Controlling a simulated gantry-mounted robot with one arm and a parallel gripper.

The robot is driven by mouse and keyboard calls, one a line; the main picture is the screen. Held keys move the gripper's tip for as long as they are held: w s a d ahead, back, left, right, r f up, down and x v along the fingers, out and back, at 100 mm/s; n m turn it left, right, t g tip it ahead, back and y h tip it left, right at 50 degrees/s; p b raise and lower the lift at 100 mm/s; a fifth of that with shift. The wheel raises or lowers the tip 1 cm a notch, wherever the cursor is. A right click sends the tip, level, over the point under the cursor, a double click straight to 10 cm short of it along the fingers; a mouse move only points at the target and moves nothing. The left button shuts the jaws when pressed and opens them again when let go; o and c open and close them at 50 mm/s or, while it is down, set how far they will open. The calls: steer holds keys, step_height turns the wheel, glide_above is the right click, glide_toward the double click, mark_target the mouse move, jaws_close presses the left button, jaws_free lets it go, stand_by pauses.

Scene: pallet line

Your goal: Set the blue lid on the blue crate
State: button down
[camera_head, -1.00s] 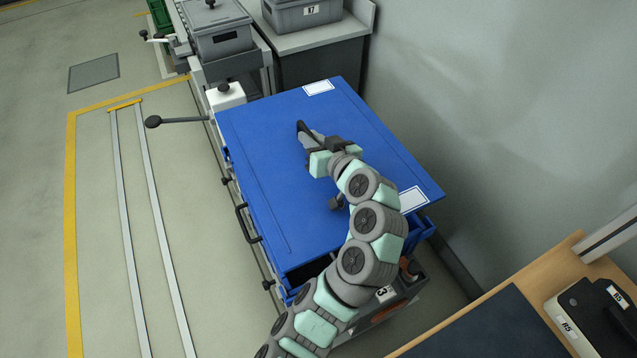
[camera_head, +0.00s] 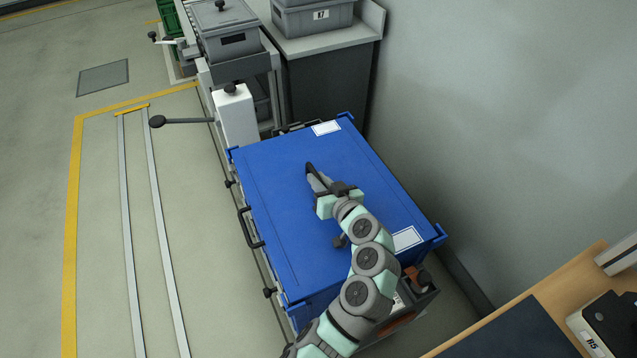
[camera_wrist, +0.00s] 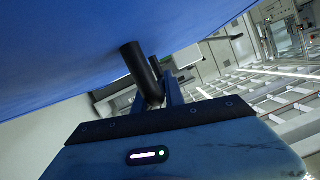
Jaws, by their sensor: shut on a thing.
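The blue lid (camera_head: 275,190) is a wide flat panel with white labels near two of its edges. It lies over the blue crate (camera_head: 312,304), with its edges close to level with the crate's rim and the crate's corner posts showing at its corners. My gripper (camera_head: 314,179) is over the lid's middle, shut on the lid's dark handle. In the wrist view, the lid's blue surface (camera_wrist: 90,45) fills the upper left and the black handle (camera_wrist: 138,66) is at my gripper (camera_wrist: 158,88). The crate's inside is hidden; whether the lid is fully seated I cannot tell.
A grey lidded bin (camera_head: 228,38) stands on the conveyor behind, beside a white post (camera_head: 236,118) with a black lever. A grey bin labelled 17 (camera_head: 318,16) is on a counter. A wall is close on the right; a wooden bench (camera_head: 560,290) is at lower right.

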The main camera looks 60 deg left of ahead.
stand_by(0.3)
steer(key=c, duration=1.4)
jaws_free()
steer(key=shift+f, duration=0.1)
steer(key=shift+a, duration=0.1)
steer(key=p+v, duration=0.2)
steer(key=v, duration=0.5)
steer(key=shift+d, duration=0.25)
